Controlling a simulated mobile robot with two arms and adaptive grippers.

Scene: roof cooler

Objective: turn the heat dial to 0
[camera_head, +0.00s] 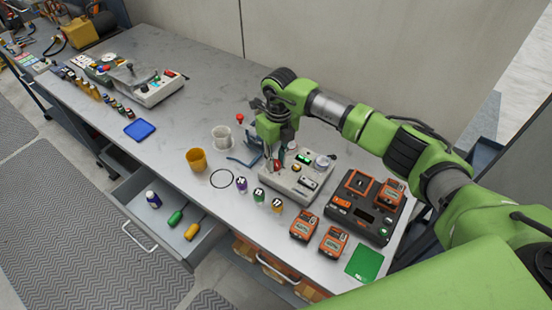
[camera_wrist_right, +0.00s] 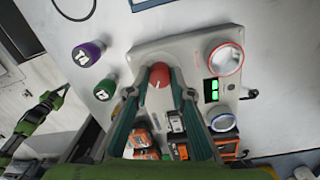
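The red dial (camera_wrist_right: 160,76), with a pale pointer mark, is on the top of a light grey control box (camera_head: 293,185). The dial's lettering is not readable. My right gripper (camera_wrist_right: 160,82) comes down over the box. Its two fingertips stand on either side of the red dial, close against it. In the head view the right gripper (camera_head: 275,143) partly hides the far left part of the box. A green display (camera_wrist_right: 211,90) lies on the box beside a round red-rimmed gauge (camera_wrist_right: 226,62) and a blue-rimmed one (camera_wrist_right: 222,121).
Purple (camera_head: 241,184), green (camera_head: 259,195) and orange-topped small bottles stand left of the box. A black-and-orange unit (camera_head: 366,206) and orange meters (camera_head: 304,226) stand to its right. An orange cup (camera_head: 196,160) and a white mug (camera_head: 221,138) stand left. An open drawer (camera_head: 170,222) juts out.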

